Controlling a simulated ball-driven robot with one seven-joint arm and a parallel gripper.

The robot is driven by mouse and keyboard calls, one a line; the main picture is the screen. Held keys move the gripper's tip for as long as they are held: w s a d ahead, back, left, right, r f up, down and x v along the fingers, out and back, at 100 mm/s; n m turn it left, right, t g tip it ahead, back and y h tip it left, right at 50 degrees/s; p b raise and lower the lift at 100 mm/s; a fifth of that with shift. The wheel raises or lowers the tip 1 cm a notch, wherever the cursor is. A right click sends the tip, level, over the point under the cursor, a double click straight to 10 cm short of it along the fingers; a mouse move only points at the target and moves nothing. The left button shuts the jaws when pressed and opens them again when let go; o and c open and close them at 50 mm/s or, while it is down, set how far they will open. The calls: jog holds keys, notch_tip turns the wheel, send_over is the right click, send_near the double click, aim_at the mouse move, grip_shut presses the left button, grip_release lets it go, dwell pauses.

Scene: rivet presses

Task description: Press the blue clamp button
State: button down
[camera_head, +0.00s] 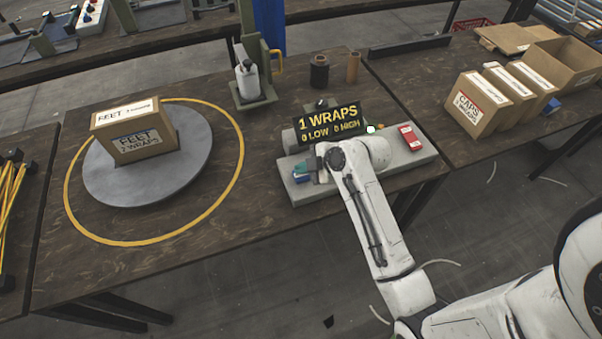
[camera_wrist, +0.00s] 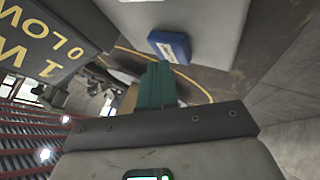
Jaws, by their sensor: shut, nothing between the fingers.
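The blue clamp button (camera_wrist: 170,46) is a small blue block on the grey panel in the wrist view. In the head view the blue button (camera_head: 300,178) is at the left end of the grey panel (camera_head: 425,156), partly hidden by my gripper (camera_head: 303,168). My gripper's teal fingers (camera_wrist: 156,86) are shut together and empty. Their tips are very close to the button, just below it in the wrist view; I cannot tell whether they touch it.
A black sign (camera_head: 329,123) reading "1 WRAPS, 0 LOW, 0 HIGH" stands behind my gripper. A red block (camera_head: 410,137) is at the panel's right end. A box (camera_head: 143,147) marked FEET sits on a round grey turntable (camera_head: 105,188) at left.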

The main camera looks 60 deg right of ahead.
aim_at(304, 176)
jog(key=shift+f+b, duration=0.4)
jog(key=shift+f, duration=0.1)
dwell(0.8)
jog(key=shift+r, duration=0.1)
jog(key=shift+r+p, duration=0.8)
notch_tip(304, 176, up, 5)
jog(key=p, duration=0.4)
jog(key=shift+r, duration=0.1)
dwell(0.8)
